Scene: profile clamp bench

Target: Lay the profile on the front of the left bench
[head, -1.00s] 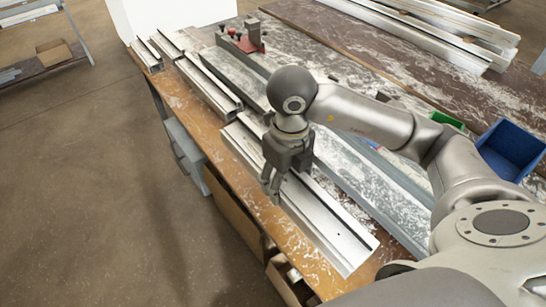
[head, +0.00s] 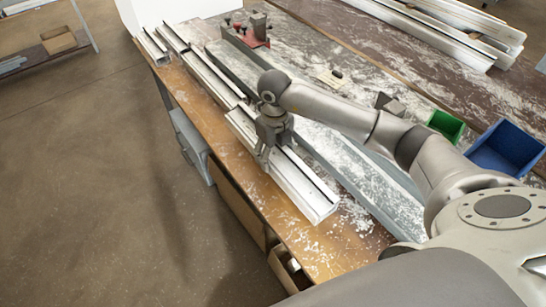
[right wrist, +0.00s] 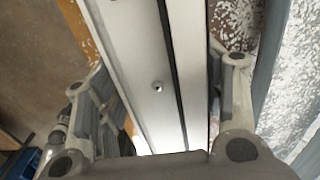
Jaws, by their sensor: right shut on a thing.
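A long silver aluminium profile (head: 297,186) lies lengthwise along the front edge strip of the bench (head: 285,235) in the head view. My right gripper (head: 263,158) is shut on it, nearer its far end. In the right wrist view the profile (right wrist: 147,60) runs between the two fingers (right wrist: 170,110), with a small screw or hole on its face. It is level with or just above the wooden bench top; I cannot tell if it touches. The gripper hides part of the profile. My left gripper is not in view.
More profiles (head: 212,77) lie in line along the front edge beyond the held one. A red clamp fixture (head: 250,38), a blue bin (head: 505,148) and a green bin (head: 445,125) are on the bench. Long profiles (head: 440,32) lie at the back. The near front corner is bare.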

